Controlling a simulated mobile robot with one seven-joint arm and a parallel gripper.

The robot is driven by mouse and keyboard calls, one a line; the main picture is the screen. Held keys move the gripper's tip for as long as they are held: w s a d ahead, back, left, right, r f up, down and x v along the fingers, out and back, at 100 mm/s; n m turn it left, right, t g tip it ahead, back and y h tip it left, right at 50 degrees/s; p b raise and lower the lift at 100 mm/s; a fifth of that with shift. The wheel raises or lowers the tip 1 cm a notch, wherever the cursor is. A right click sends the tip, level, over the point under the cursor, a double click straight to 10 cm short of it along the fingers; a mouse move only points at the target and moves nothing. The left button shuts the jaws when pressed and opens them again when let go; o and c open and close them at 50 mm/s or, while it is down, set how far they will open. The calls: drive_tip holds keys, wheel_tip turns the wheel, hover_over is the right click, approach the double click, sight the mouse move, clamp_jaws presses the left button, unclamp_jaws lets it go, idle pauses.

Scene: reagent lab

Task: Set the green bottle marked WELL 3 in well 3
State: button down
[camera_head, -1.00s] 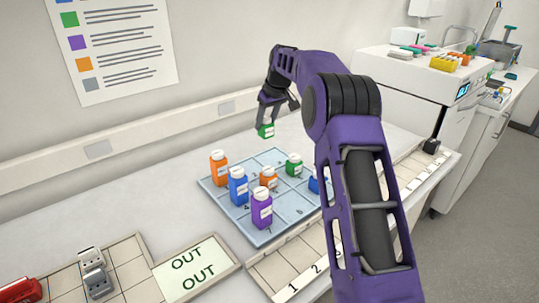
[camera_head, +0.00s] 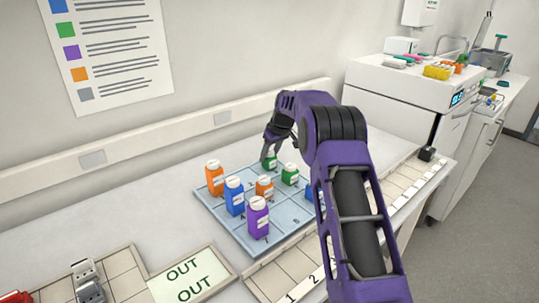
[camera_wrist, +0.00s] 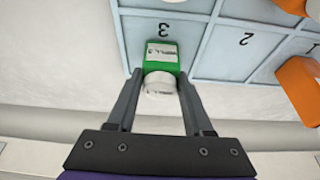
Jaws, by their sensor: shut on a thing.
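The green bottle (camera_head: 270,162) with a white cap is between the fingers of my gripper (camera_head: 271,153), at the back edge of the blue tray (camera_head: 238,242). In the wrist view the green bottle (camera_wrist: 161,55) has a white label, too blurred to read fully. My gripper (camera_wrist: 157,85) is shut on it near the cap. The bottle is over the well marked 3 (camera_wrist: 164,28), with the digit showing just beyond its base. I cannot tell whether its base touches the tray floor.
Orange (camera_head: 214,179), blue (camera_head: 235,197) and purple (camera_head: 257,217) bottles stand in other wells. A second orange bottle (camera_head: 264,187) and another green bottle (camera_head: 290,174) stand close to my gripper. The wall rises behind the tray. An OUT panel (camera_head: 188,279) lies front left.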

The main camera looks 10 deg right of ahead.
drive_tip(key=shift+c, duration=1.5)
unclamp_jaws()
drive_tip(key=shift+r, duration=0.2)
drive_tip(key=v, duration=1.1)
drive_tip(key=shift+s+r, duration=0.2)
drive_tip(key=shift+r, duration=0.15)
drive_tip(key=shift+d, duration=0.1)
